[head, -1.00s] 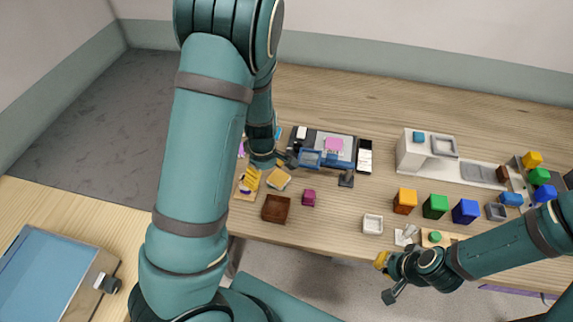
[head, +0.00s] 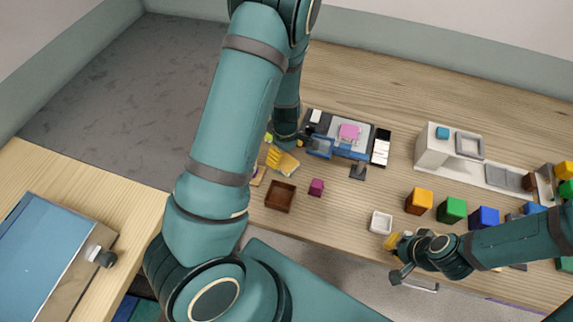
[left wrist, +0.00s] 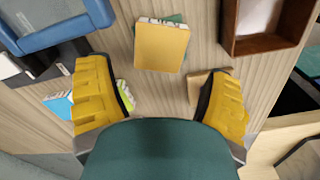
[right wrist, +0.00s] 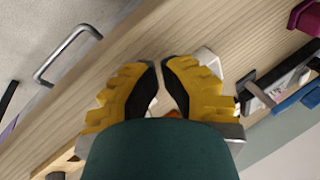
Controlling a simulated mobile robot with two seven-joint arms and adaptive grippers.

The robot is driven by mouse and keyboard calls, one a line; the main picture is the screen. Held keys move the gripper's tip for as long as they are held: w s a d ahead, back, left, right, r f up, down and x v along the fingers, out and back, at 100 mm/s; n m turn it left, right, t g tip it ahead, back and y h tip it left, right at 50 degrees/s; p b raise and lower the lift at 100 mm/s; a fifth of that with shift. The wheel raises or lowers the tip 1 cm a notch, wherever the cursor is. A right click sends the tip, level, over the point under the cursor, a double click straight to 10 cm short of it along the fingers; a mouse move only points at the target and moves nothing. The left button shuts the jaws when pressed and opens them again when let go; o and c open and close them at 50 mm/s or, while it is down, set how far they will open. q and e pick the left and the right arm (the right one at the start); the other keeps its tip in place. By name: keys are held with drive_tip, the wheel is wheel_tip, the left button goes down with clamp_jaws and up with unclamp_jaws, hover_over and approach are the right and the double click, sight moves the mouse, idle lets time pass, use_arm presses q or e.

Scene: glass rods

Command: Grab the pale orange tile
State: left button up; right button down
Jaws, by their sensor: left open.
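The pale orange tile (left wrist: 162,46) lies flat in the upper middle of the left wrist view, with a pale edge and something dark green partly under it. It also shows in the head view (head: 289,166), just right of my left gripper's yellow fingers. My left gripper (left wrist: 161,92) is open and empty, its fingers spread wide; in the picture the tile lies beyond the gap between them. My right gripper (right wrist: 161,72) is near the table's front edge, its fingertips close together with a narrow gap; I cannot tell whether it is shut.
A brown wooden box (head: 280,196) stands near the tile, and it shows in the left wrist view (left wrist: 232,38). A blue tray-like object (left wrist: 52,22) is on the other side. A magenta block (head: 316,187) and white dish (head: 381,222) lie rightward. Coloured cubes stand further right.

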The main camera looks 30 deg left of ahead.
sight(286, 163)
use_arm(q)
wheel_tip(286, 163, down, 5)
drive_tip(key=shift+d+f+b, duration=0.1)
drive_tip(key=shift+d+b, duration=0.05)
drive_tip(key=shift+b, duration=0.15)
drive_tip(key=c, duration=1.1)
